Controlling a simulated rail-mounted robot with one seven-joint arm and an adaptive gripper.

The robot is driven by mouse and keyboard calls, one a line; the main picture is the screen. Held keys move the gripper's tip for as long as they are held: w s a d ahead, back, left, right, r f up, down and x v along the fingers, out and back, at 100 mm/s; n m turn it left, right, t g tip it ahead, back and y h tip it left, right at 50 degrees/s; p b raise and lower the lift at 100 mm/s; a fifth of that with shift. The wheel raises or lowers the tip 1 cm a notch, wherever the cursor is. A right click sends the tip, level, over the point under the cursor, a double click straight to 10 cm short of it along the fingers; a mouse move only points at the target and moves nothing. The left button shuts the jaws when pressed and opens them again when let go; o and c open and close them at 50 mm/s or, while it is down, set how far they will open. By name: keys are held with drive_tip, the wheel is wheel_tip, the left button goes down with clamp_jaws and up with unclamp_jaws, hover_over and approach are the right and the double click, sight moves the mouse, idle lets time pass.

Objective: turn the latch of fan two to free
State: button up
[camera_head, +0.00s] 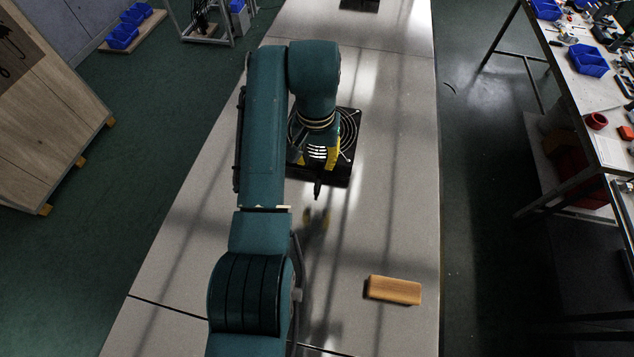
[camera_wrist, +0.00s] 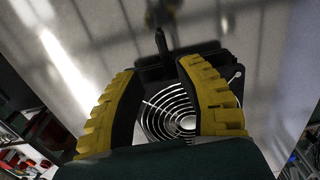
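A black square fan (camera_head: 350,125) with a round wire grille lies on the pale bench, partly hidden by my arm. Its grille (camera_wrist: 170,112) shows between the fingers in the wrist view. A dark latch lever (camera_head: 317,188) sticks out at the fan's near edge; in the wrist view the lever (camera_wrist: 162,44) points away beyond the fingertips. My gripper (camera_head: 318,162) is over the near part of the fan, its yellow fingers spread. The wrist view shows the open gripper (camera_wrist: 158,70) with nothing clasped. I cannot tell whether a finger touches the latch. No fan number is readable.
A wooden block (camera_head: 394,290) lies on the bench at near right. Another dark unit (camera_head: 360,4) shows at the bench's far end. A side table (camera_head: 590,95) with blue bins and tools stands right. The bench around the fan is mostly clear.

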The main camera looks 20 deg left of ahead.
sight(317, 185)
wheel_tip(317, 185, down, 12)
drive_tip(key=shift+w+r+p, duration=0.1)
drive_tip(key=shift+r+p, duration=0.1)
drive_tip(key=shift+p, duration=0.85)
clamp_jaws()
